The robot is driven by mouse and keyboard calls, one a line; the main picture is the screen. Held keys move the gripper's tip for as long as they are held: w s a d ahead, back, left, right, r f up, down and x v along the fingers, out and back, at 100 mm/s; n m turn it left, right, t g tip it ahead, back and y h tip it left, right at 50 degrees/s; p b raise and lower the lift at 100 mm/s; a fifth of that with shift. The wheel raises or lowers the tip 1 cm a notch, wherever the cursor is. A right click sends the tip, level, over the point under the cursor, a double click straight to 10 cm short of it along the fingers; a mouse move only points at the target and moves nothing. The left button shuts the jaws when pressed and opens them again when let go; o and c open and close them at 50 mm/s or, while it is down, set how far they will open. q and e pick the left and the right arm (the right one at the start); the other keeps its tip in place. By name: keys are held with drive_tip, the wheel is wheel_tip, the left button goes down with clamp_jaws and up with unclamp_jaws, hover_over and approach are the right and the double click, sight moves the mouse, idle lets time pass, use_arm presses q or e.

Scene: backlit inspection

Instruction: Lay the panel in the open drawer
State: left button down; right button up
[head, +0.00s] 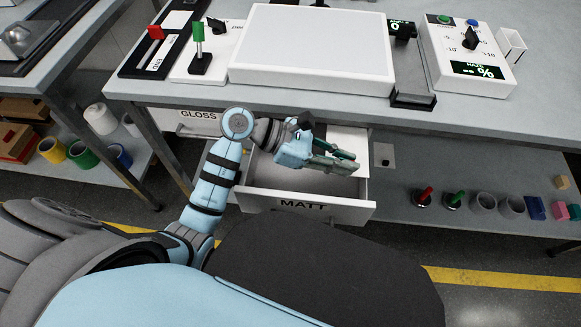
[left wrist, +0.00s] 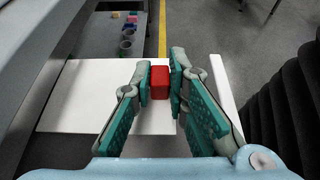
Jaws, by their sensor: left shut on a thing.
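My left gripper (head: 350,162) is over the open drawer (head: 306,205), whose front is marked MATT. Its fingers are closed on a red block (left wrist: 160,82), seen between the pads in the left wrist view. A white panel (head: 348,139) shows beyond the fingers at the drawer's right rear. I cannot tell whether the panel touches the drawer floor. The gripper hides part of it. My right gripper is out of view.
The bench above carries a white light box (head: 310,48), a green-handled lever (head: 199,45) and a control box (head: 465,50). A drawer marked GLOSS (head: 198,115) is left of the open one. Several small objects stand on the lower shelf (head: 420,165) at right.

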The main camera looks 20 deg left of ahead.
use_arm(q)
drive_tip(key=s+a, duration=0.3)
drive_tip(key=a, duration=0.8)
wheel_tip(320, 180, down, 6)
drive_tip(key=shift+w+d+f+b, duration=0.1)
drive_tip(key=shift+f+b, duration=0.1)
drive_tip(key=shift+b, duration=0.55)
drive_tip(key=shift+f, duration=0.35)
drive_tip(key=shift+r, duration=0.1)
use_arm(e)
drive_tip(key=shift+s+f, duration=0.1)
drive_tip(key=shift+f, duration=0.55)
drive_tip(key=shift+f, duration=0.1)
